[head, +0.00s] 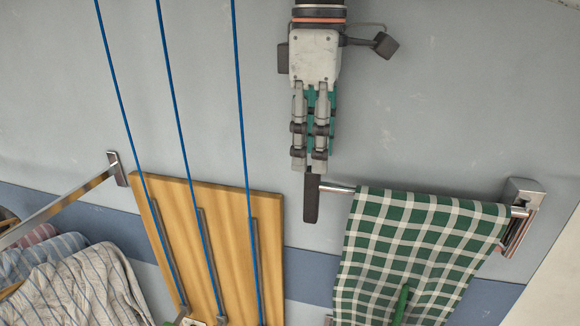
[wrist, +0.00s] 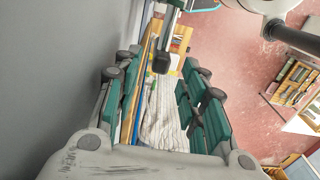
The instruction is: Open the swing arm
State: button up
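A chrome swing arm (head: 338,189) runs from a wall bracket (head: 522,190) at right to a dark upright grip (head: 311,198) at its free end. A green and white checked cloth (head: 420,235) hangs over it and hides most of the bar. My gripper (head: 311,168) points down in the head view, its fingertips at the top of the grip; I cannot tell whether they touch it. In the wrist view my gripper (wrist: 158,75) has its fingers spread apart with nothing clamped. A dark block (wrist: 161,62), seemingly the grip, shows between the fingertips.
A wooden board (head: 185,230) with several blue cords (head: 172,90) stands left of the gripper. Another chrome bar (head: 65,200) is at far left, near striped cloths (head: 80,285). The grey wall (head: 430,90) is close behind. A shelf of books (wrist: 292,80) stands on the reddish floor.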

aim_at(312, 181)
notch_tip(312, 181, down, 8)
jog(key=shift+s+p, duration=0.1)
jog(key=shift+p, duration=0.35)
grip_shut()
